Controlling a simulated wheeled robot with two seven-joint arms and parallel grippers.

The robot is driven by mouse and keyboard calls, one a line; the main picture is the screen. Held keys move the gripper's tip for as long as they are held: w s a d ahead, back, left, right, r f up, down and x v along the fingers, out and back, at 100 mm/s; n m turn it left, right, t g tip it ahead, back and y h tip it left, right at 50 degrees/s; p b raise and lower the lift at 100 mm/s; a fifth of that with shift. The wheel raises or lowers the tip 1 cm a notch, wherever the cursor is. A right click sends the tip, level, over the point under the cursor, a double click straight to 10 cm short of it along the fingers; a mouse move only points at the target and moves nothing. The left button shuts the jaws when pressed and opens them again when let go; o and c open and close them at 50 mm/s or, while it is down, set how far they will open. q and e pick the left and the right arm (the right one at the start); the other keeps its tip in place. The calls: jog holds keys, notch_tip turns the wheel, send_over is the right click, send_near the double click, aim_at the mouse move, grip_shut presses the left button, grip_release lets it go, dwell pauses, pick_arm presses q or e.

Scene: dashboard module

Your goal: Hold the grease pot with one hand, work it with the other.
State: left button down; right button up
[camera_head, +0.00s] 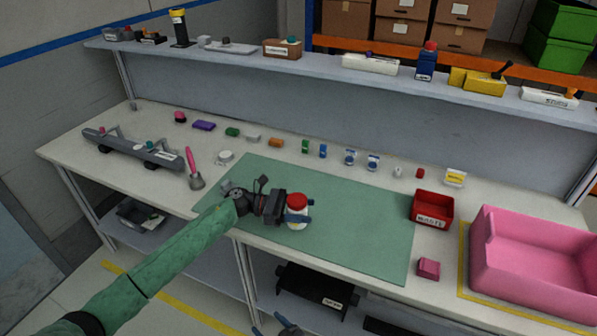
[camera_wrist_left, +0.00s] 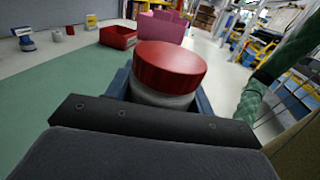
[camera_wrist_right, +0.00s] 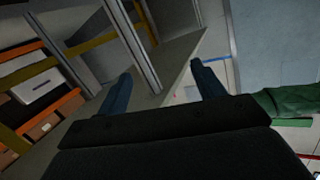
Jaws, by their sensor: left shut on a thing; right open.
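The grease pot is a white jar with a red lid (camera_head: 297,200). It stands upright over the green mat (camera_head: 350,235), near its front edge. My left gripper (camera_head: 299,217) is shut around the white body from the left. In the left wrist view the pot's red lid (camera_wrist_left: 170,66) is on top and the fingers flank the body below it. I cannot tell whether the pot touches the mat. My right gripper (camera_head: 279,326) shows only partly at the bottom of the head view, in front of and below the table edge. In the right wrist view its fingers (camera_wrist_right: 163,88) are apart and empty.
A red waste bin (camera_head: 432,209) stands right of the pot, with a pink block (camera_head: 428,269) in front of it. A large pink bin (camera_head: 535,255) fills the right end. Several small parts line the back of the table. The mat around the pot is clear.

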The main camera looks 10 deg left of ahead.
jog(key=s+a+r+n+g+y, duration=0.5)
jog(key=s+r+g, duration=0.2)
jog(key=s+r, duration=0.15)
jog(key=s+a+r+n+g+y, duration=0.5)
jog(key=s+r+g, duration=0.2)
jog(key=s+r, duration=0.15)
notch_tip(320, 180, up, 28)
jog(key=f+n+t+h, duration=0.1)
jog(key=n+t+h, duration=0.2)
jog(key=n+h, duration=1.55)
send_over(299, 199)
jog(key=m+h, duration=0.3)
jog(key=shift+a+r+m+h, duration=0.1)
jog(key=shift+r+m+h, duration=0.15)
jog(key=shift+m+h, duration=0.1)
jog(key=shift+w+f, duration=0.15)
jog(key=shift+f, duration=0.05)
notch_tip(299, 199, down, 8)
jog(key=shift+r, duration=0.25)
